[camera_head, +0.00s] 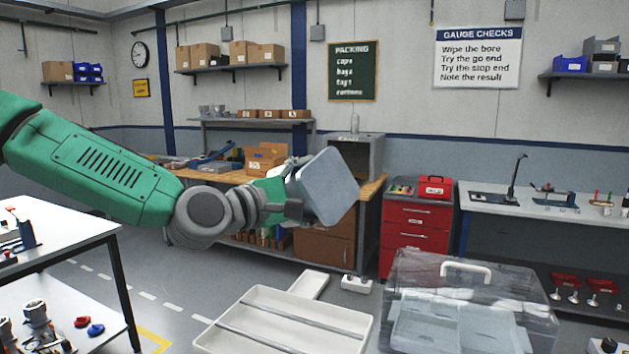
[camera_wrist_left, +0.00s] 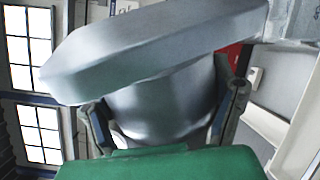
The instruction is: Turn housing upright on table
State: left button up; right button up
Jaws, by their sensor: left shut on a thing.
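The grey metal housing (camera_head: 326,186) is held in the air in the middle of the head view. Its broad, flat, rounded-square face is tilted and turned towards the lower right. My left gripper (camera_head: 289,192) is behind that face and partly hidden by it. In the left wrist view the housing (camera_wrist_left: 150,50) shows a wide flange across the top and a round body below it. The fingers of my left gripper (camera_wrist_left: 168,112) are shut on the round body, one on each side. My right gripper is in neither view.
A white divided tray (camera_head: 290,318) and a clear lidded case with a handle (camera_head: 470,295) are below the housing. A white table (camera_head: 60,222) is at the left. A wooden bench (camera_head: 372,188) and red drawers (camera_head: 415,235) stand behind. The air around the housing looks clear.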

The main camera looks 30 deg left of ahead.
pick_arm(q)
jog(key=m, duration=0.3)
jog(key=shift+a, duration=0.2)
jog(key=shift+a+m+b, duration=0.1)
jog(key=shift+m+b, duration=0.35)
jog(key=shift+m, duration=0.55)
jog(key=m, duration=0.3)
jog(key=m+b, duration=0.1)
jog(key=m, duration=0.1)
jog(key=shift+d+m+b, duration=0.2)
jog(key=shift+m+b, duration=0.1)
jog(key=shift+m, duration=0.1)
jog(key=m+b, duration=0.2)
jog(key=m, duration=0.4)
jog(key=shift+d+f, duration=0.1)
jog(key=m+b, duration=0.1)
jog(key=m, duration=0.1)
jog(key=shift+m, duration=0.4)
jog(key=shift+m+b, duration=0.65)
jog(key=shift+m, duration=0.65)
